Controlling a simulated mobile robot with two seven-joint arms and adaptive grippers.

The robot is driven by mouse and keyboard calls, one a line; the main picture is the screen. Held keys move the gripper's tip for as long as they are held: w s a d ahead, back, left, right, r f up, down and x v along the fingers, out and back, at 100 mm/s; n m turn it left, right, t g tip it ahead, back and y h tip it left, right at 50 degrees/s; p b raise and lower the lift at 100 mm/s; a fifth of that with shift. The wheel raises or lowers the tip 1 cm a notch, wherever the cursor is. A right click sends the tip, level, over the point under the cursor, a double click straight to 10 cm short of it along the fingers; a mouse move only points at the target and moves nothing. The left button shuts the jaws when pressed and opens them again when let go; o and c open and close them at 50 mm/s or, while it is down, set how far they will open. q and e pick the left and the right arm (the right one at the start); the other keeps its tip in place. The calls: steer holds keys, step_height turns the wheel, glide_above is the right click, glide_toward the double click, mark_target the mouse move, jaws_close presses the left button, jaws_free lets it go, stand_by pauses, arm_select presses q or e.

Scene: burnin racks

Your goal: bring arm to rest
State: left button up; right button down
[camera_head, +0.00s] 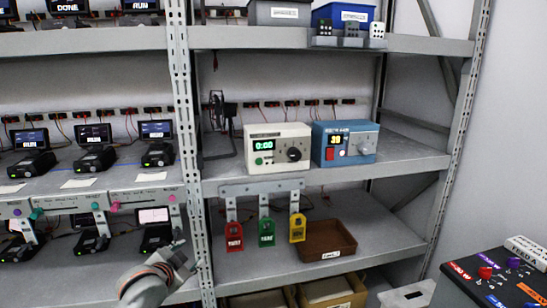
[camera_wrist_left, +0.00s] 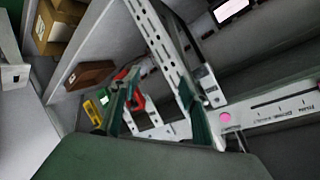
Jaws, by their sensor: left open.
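My left arm comes in at the bottom of the head view. Its gripper (camera_head: 183,262) is in front of the upright post (camera_head: 190,160), below the middle shelf. In the left wrist view the two dark green fingers of the gripper (camera_wrist_left: 160,108) stand apart with nothing held between them. The view behind them is tilted and shows the rack post, the hanging tags and a brown bin (camera_wrist_left: 90,74). My right gripper is not in view.
Red (camera_head: 234,238), green (camera_head: 267,232) and yellow (camera_head: 298,228) tags hang from a bracket right of my gripper, beside a brown bin (camera_head: 326,240). A white timer box (camera_head: 278,150) and a blue box (camera_head: 345,143) stand above. A dark control panel (camera_head: 490,280) is at lower right.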

arm_select(q)
steer(key=s+d+f+n+g, duration=0.1)
steer(key=s+d+f+n, duration=0.1)
steer(key=s+f, duration=1.4)
steer(key=s+d+f+n, duration=0.1)
steer(key=s+f, duration=0.2)
steer(key=s, duration=0.3)
steer(key=s+f+n+h, duration=0.1)
steer(key=s+f, duration=0.2)
steer(key=s, duration=0.4)
steer(key=s+d+f+g+h, duration=0.1)
steer(key=s+f, duration=0.2)
steer(key=s, duration=0.4)
steer(key=shift+d+f+n, duration=0.25)
steer(key=shift+d+n, duration=0.1)
steer(key=shift+n, duration=0.05)
